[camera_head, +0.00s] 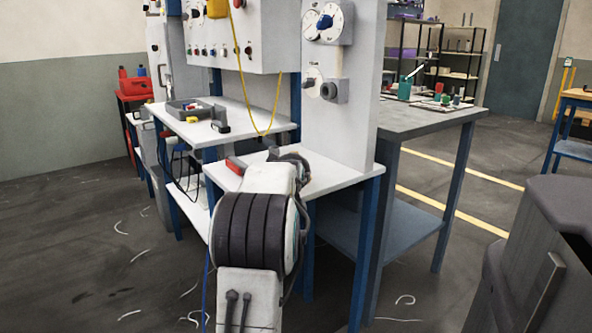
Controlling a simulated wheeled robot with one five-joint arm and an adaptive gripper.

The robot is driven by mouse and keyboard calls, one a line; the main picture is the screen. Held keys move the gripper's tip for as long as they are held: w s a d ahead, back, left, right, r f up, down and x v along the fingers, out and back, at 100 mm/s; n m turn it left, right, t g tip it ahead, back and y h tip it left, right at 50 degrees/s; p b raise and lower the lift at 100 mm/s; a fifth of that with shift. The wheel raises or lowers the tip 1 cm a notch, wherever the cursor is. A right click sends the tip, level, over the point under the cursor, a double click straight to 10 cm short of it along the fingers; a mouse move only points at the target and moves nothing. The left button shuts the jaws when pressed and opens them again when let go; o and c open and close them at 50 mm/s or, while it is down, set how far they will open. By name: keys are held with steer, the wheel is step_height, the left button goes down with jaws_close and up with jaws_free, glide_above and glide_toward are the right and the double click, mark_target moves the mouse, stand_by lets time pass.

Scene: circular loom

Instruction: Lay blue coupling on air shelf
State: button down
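I cannot pick out a blue coupling in this view; it may be hidden behind my arm or too small to tell. A white shelf (335,177) juts out at the foot of a pale upright panel with gauges; it looks like the air shelf. My arm rises from the bottom centre and covers the shelf's middle and front. My gripper (290,158) is a dark shape at the arm's far end, over or just above this shelf. Its fingers are mostly hidden, so I cannot tell whether it is open, shut or holding anything. A red and grey item (236,165) lies at the shelf's left.
The gauge panel (338,110) stands behind the shelf. A yellow hose (240,75) hangs left of it. Another white shelf (222,122) holds a grey tray (190,107). A grey table (425,118) with small parts stands right. A dark bulky object (535,260) fills the lower right.

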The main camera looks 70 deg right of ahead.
steer(key=shift+f, duration=0.3)
steer(key=shift+a+f+b, duration=0.1)
steer(key=shift+f+b, duration=0.55)
steer(key=shift+f, duration=0.15)
steer(key=c, duration=0.8)
jaws_free()
steer(key=shift+c, duration=0.2)
steer(key=shift+f, duration=0.1)
steer(key=shift+a, duration=0.2)
steer(key=v, duration=0.3)
steer(key=r+v, duration=0.1)
steer(key=v, duration=0.2)
steer(key=shift+d+r, duration=0.1)
steer(key=shift+d, duration=0.1)
steer(key=shift+s+a+r, duration=0.2)
steer(key=shift+a+r, duration=0.45)
steer(key=shift+a, duration=0.1)
